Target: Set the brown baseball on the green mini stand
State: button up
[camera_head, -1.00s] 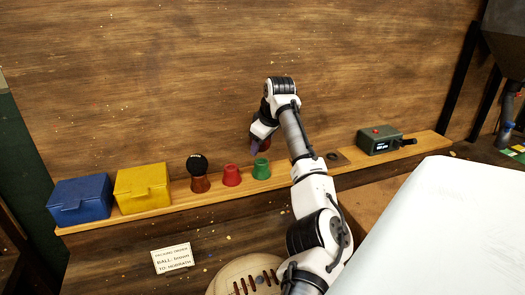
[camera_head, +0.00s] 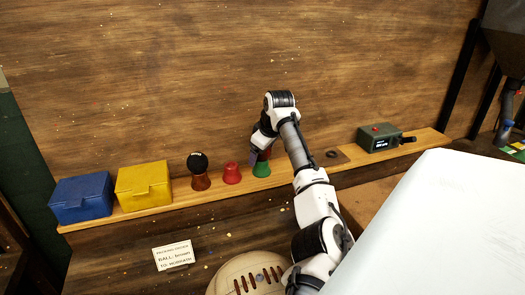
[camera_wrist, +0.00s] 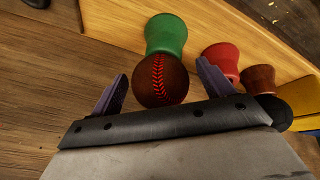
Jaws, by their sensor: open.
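The brown baseball (camera_wrist: 160,80) with red stitching shows in the wrist view between the two spread fingers of my gripper (camera_wrist: 162,72). The ball meets the top end of the green mini stand (camera_wrist: 166,35) and appears to rest on it. In the head view the green stand (camera_head: 262,169) is upright on the wooden shelf, with my gripper (camera_head: 259,154) right above it. The ball is mostly hidden there by my gripper. My gripper is open, with a gap showing beside the ball.
On the shelf (camera_head: 222,197), a red stand (camera_head: 231,173) is left of the green one, then a brown stand (camera_head: 201,183) bearing a black ball (camera_head: 198,162). Yellow (camera_head: 143,186) and blue (camera_head: 82,197) boxes stand farther left. A green device (camera_head: 379,138) is at right.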

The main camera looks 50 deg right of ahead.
jog(key=b+v, duration=0.3)
jog(key=v, duration=0.9)
